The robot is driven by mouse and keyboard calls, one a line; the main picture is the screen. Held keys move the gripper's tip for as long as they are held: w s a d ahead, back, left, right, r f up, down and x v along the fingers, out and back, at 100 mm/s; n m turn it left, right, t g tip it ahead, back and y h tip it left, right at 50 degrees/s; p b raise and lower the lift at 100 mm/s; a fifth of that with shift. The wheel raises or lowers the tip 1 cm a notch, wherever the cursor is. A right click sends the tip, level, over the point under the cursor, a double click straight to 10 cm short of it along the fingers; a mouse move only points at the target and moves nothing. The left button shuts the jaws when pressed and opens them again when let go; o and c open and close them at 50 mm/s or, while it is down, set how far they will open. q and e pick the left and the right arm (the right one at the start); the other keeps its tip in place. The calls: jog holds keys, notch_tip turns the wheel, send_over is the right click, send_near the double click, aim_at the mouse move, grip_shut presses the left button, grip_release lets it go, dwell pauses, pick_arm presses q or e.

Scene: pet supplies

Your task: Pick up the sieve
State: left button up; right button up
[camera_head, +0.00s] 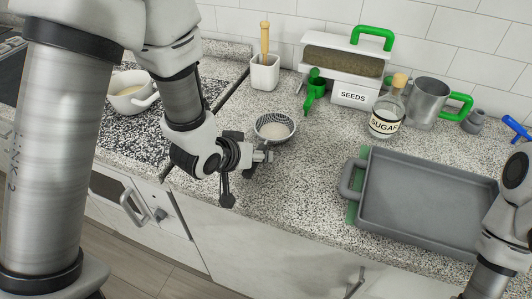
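A small round bowl-shaped thing (274,126) with a dark, finely dotted inside and a pale bottom sits on the speckled counter; it appears to be the sieve, and I see no clear handle on it. My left gripper (246,177) is just in front of it and to its left, over the counter's front edge. Its two fingers are spread apart, with nothing seen between them. One finger is close to the bowl's near rim; I cannot tell whether it touches. My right arm is at the right edge, and its gripper's fingers do not show.
A grey baking tray (372,230) lies at the right. Behind stand a white holder (264,76), a seeds box (352,97), a green scoop (315,91), a sugar bottle (385,124) and a metal mug (428,101). A white pot (131,104) is at the left.

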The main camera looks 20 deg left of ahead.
pick_arm(q)
jog(key=x, duration=0.2)
jog(key=shift+w, duration=0.4)
jog(key=shift+s, duration=0.15)
jog(key=shift+c, duration=1.4)
grip_shut()
jog(key=shift+r, duration=0.1)
